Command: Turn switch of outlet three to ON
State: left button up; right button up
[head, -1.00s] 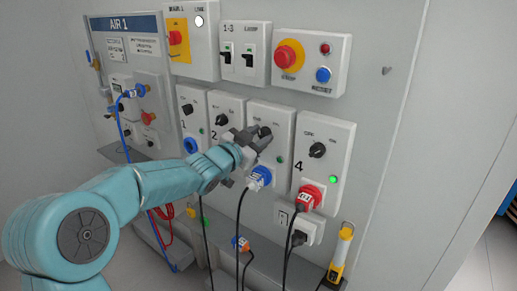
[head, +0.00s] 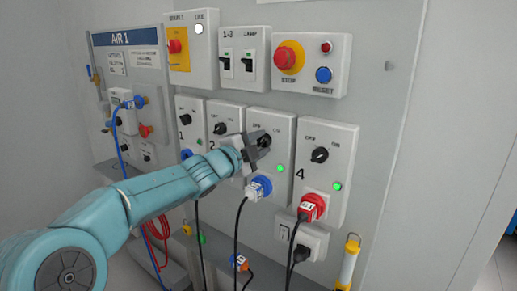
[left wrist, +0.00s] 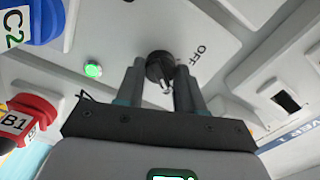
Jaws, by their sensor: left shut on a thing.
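Outlet three (head: 283,130) is the white box third from the left in the lower row, with a blue socket (head: 262,187) and a lit green lamp (head: 281,168). Its black switch knob (head: 265,142) is partly hidden by my left gripper (head: 259,145). In the left wrist view, the knob (left wrist: 160,66) sits between the two fingers of the left gripper (left wrist: 160,80), which is shut on it. The OFF label (left wrist: 195,56) shows beside the knob, and the lamp (left wrist: 93,70) glows green. The knob's exact pointing direction is hard to tell. My right gripper is not in view.
Outlet four (head: 333,142) stands close on the right, with a red plug (head: 308,208) and a lit lamp. Outlet two (head: 222,113) is close on the left. Above are the breaker box (head: 243,58) and the stop button (head: 289,58). Cables hang below.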

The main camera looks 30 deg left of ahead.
pick_arm(q)
jog(key=shift+m, duration=0.6)
jog(key=o, duration=1)
jog(key=shift+o, duration=0.2)
jog(key=shift+s, duration=0.1)
jog(key=shift+s+a+b, duration=0.1)
jog(key=shift+s+b, duration=0.2)
jog(key=shift+b, duration=0.05)
jog(key=s+a, duration=0.1)
jog(key=s, duration=1.4)
jog(key=shift+s, duration=0.25)
